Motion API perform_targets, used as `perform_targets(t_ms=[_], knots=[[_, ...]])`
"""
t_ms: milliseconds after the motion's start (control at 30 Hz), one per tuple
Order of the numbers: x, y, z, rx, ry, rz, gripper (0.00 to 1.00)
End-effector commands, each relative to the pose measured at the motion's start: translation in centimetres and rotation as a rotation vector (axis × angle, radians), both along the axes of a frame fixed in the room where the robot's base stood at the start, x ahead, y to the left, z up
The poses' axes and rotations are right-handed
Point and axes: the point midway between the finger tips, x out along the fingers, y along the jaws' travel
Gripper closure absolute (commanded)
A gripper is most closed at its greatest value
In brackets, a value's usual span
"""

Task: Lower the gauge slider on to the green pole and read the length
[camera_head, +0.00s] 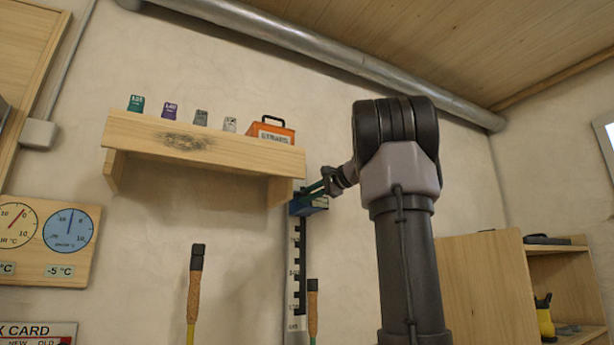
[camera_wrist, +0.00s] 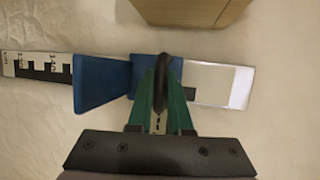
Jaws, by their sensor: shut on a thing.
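The length gauge (camera_head: 297,262) is a white upright scale with black marks on the wall. Its blue slider (camera_head: 314,207) sits high on it, right of the shelf. My gripper (camera_head: 322,187) is at the slider. In the wrist view my gripper's green fingers (camera_wrist: 161,95) are shut on a dark loop-like handle (camera_wrist: 163,66) of the blue slider (camera_wrist: 103,84). The pole with a dark top and cork grip (camera_head: 313,300) stands by the gauge's lower end, well below the slider; a little green shows under the cork. Its lower part is out of view.
A wooden shelf (camera_head: 190,140) holds several small wax blocks and an orange box (camera_head: 270,133), close left of my gripper. A yellow pole with cork grip (camera_head: 195,280) stands left. A wooden cabinet (camera_head: 490,275) is at right. The wall between shelf and yellow pole is clear.

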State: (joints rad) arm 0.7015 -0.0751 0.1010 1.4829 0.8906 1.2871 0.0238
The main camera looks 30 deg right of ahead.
Motion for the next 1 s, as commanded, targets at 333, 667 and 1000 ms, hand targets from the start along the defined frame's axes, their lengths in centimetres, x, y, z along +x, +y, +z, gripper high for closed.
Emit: perform_targets(t_ms=[333, 667, 1000], knots=[[0.0, 0.2, -12.3, 0.004, 0.006, 0.002, 1.0], [0.0, 0.1, -19.6, 0.002, 0.003, 0.001, 1.0], [0.0, 0.0, -22.4, -0.003, 0.012, 0.002, 0.8]])
